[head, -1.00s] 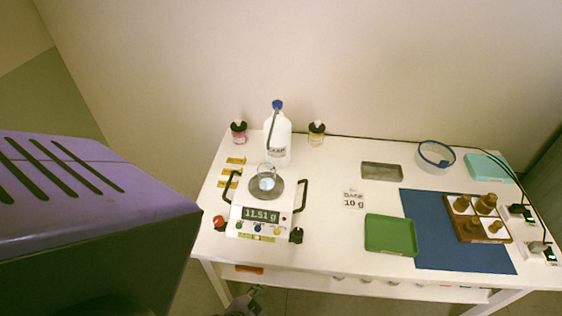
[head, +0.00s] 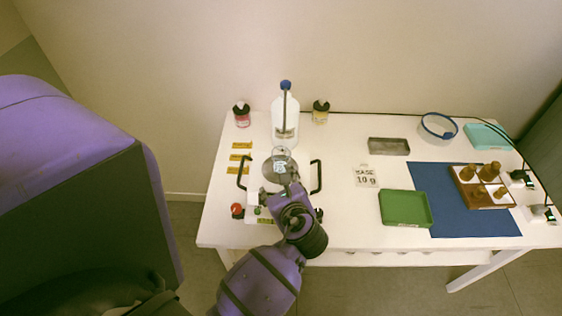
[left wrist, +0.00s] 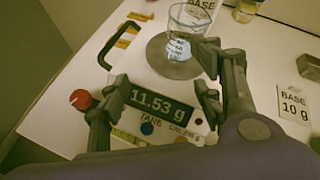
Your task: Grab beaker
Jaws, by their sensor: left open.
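A clear glass beaker (head: 281,157) with some light contents stands upright on the round grey pan of the scale (head: 264,174). In the left wrist view the beaker (left wrist: 186,30) is at the top, on the pan (left wrist: 160,60), and the display reads 11.53 g. My left gripper (left wrist: 164,68) is open and empty, above the front of the scale. Its fingers are apart, short of the beaker and not around it. In the head view my left gripper (head: 292,188) hides much of the scale's front. My right gripper is not in view.
A white wash bottle (head: 285,118) stands close behind the beaker, with dark-lidded jars (head: 241,116) to its sides. The scale has black side handles (head: 317,177). To the right are a BASE 10 g card (head: 365,176), a green tray (head: 405,208) and brown weights.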

